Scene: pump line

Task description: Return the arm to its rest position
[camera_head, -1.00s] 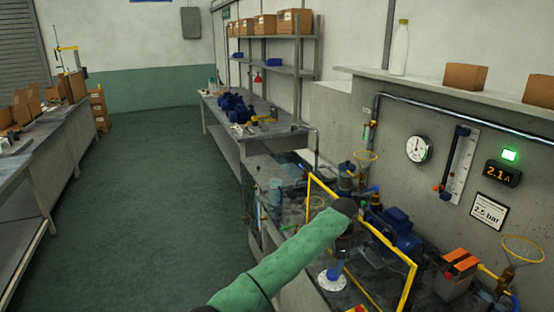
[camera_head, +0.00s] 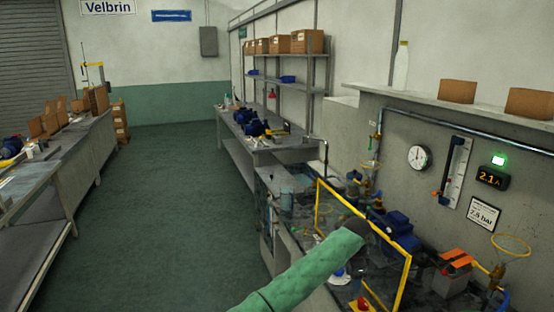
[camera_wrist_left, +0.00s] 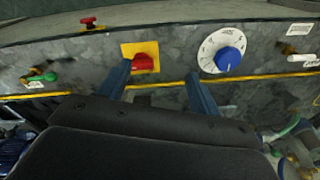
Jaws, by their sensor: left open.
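My left arm, in a green sleeve, rises from the bottom of the head view. Its dark wrist end (camera_head: 354,228) is over the pump bench by a yellow frame (camera_head: 376,226); the fingers cannot be made out there. In the left wrist view my left gripper (camera_wrist_left: 158,80) has its two fingers apart with nothing held between them. Beyond the fingertips, a red switch on a yellow plate (camera_wrist_left: 140,56) and a blue knob on a white dial (camera_wrist_left: 229,60) sit on a grey panel. My right gripper is not in view.
Blue pumps (camera_head: 394,226) and pipes crowd the bench behind the yellow frame. A concrete wall with a gauge (camera_head: 419,157) and a shelf (camera_head: 450,107) stands behind. The green floor (camera_head: 170,210) on the left is open, with a side bench (camera_head: 70,165) beyond.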

